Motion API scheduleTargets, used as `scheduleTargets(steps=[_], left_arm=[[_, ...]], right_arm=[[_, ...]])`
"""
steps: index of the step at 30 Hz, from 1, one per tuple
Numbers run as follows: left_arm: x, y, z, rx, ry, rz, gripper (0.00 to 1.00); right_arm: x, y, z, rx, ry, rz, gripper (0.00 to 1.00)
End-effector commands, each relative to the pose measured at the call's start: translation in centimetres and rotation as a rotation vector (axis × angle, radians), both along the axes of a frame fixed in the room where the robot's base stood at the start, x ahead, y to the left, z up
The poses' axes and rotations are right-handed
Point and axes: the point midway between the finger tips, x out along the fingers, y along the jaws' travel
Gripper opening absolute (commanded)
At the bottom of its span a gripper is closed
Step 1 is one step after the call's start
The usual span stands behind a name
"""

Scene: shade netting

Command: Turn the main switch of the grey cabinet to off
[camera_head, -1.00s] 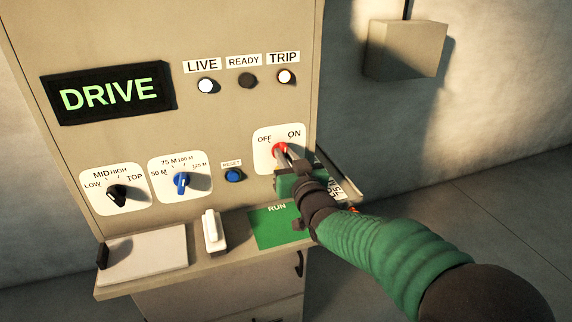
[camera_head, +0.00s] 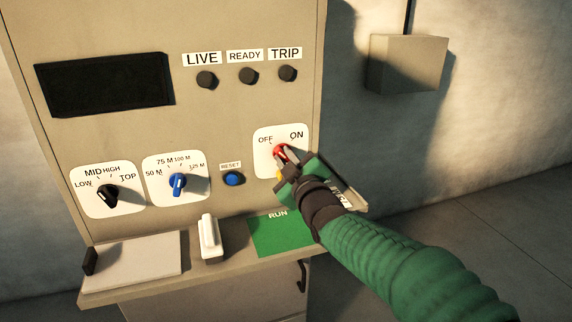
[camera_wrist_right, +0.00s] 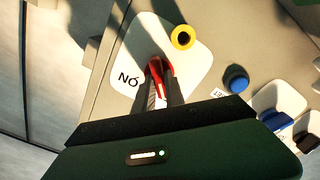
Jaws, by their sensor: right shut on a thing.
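The grey cabinet (camera_head: 225,110) stands in front of me. Its main switch (camera_head: 280,149) is a red handle on a white plate marked OFF and ON, at the right of the panel. My right gripper (camera_head: 284,160) is shut on the red handle; the right wrist view shows the handle (camera_wrist_right: 157,66) between the two fingers (camera_wrist_right: 160,88). The handle points up and to the left in the head view, toward the OFF side, though the gripper partly hides it. The display (camera_head: 105,85) is dark, and the LIVE, READY and TRIP lamps (camera_head: 247,76) are unlit. My left gripper is not in view.
A black knob (camera_head: 107,195), a blue knob (camera_head: 177,184) and a blue RESET button (camera_head: 233,179) sit left of the switch. Below is a shelf with a white pad (camera_head: 135,263), a white object (camera_head: 210,236) and a green RUN card (camera_head: 275,236). A yellow ring (camera_wrist_right: 182,38) is near the handle.

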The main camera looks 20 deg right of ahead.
Motion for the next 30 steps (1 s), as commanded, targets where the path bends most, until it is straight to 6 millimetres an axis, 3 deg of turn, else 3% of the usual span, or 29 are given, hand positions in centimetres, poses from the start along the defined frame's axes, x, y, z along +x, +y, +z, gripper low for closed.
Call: scheduleTargets(steps=[1,20,21,24,30], left_arm=[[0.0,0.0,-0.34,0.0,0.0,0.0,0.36],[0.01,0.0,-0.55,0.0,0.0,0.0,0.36],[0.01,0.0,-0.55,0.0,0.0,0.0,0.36],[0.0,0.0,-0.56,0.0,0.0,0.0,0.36],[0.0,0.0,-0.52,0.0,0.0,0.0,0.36]], right_arm=[[-0.01,0.11,-0.99,-0.016,0.017,0.001,0.0],[0.01,0.11,-0.87,-0.062,0.017,0.001,0.0],[0.01,0.1,-0.88,-0.062,0.017,0.001,0.2],[0.01,0.09,-0.73,-0.062,0.014,0.001,0.33],[-0.02,0.05,-0.4,-0.059,0.006,0.0,0.36]])
